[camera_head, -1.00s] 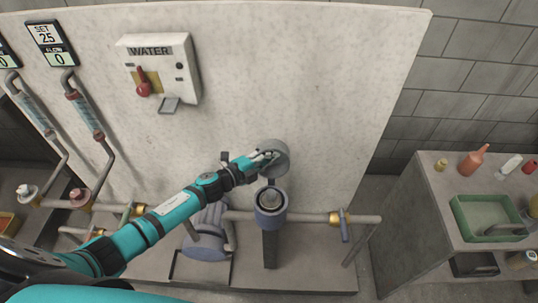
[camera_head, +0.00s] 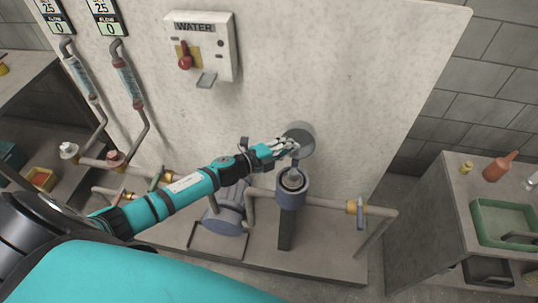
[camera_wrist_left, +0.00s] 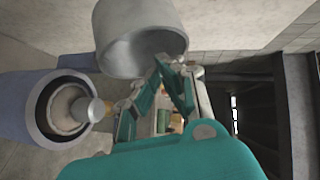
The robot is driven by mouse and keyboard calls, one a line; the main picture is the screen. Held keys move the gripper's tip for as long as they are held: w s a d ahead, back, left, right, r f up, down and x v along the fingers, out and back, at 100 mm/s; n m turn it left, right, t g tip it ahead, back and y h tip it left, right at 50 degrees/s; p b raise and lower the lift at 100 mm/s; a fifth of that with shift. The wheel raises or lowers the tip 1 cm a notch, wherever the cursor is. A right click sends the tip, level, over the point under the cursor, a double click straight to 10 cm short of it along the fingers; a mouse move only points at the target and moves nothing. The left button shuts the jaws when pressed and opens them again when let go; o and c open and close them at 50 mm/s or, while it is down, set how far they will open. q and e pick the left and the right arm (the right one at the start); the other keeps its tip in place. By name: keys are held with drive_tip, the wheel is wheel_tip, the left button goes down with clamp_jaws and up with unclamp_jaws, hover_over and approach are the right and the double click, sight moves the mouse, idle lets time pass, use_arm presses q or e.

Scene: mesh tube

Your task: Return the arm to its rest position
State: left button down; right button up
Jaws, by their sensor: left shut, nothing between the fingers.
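My left arm reaches in from the left in the head view. Its gripper (camera_head: 287,147) is shut and empty, with its fingertips in front of or beside a round grey cylinder (camera_head: 303,131) on the pale panel; I cannot tell whether they touch. In the left wrist view the fingers (camera_wrist_left: 163,75) converge just below and right of this grey cylinder (camera_wrist_left: 135,35). Below the gripper stands an open-topped blue-grey housing (camera_head: 291,197) with a round part inside. It shows at the left of the wrist view (camera_wrist_left: 35,110). My right gripper is not in view.
A water switch box (camera_head: 203,48) with a red knob sits on the panel. At right, a bench (camera_head: 452,212) carries a green tray (camera_head: 480,223) and bottles.

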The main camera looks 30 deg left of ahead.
use_arm(q)
drive_tip(key=a+b+v, duration=0.1)
drive_tip(key=v, duration=0.6)
drive_tip(key=s+a+f+n+g+y, duration=0.1)
drive_tip(key=s+a+f+n+y, duration=0.2)
drive_tip(key=f, duration=0.6)
drive_tip(key=s+a+f+n+g+y, duration=0.2)
drive_tip(key=s+f+n, duration=0.3)
drive_tip(key=f, duration=0.4)
drive_tip(key=s+a+f+n+g+y, duration=0.1)
drive_tip(key=s+a+f+n+y, duration=0.2)
drive_tip(key=f, duration=0.7)
drive_tip(key=s+d+f+n+g, duration=0.2)
drive_tip(key=s+f, duration=0.3)
drive_tip(key=s, duration=0.6)
drive_tip(key=s+d+f+n+g, duration=0.3)
drive_tip(key=s+f, duration=0.3)
drive_tip(key=s, duration=0.5)
drive_tip(key=s+d+f+n+g, duration=0.3)
drive_tip(key=s+f, duration=0.3)
drive_tip(key=s, duration=0.5)
drive_tip(key=shift+d+g, duration=0.3)
drive_tip(key=shift+d, duration=0.1)
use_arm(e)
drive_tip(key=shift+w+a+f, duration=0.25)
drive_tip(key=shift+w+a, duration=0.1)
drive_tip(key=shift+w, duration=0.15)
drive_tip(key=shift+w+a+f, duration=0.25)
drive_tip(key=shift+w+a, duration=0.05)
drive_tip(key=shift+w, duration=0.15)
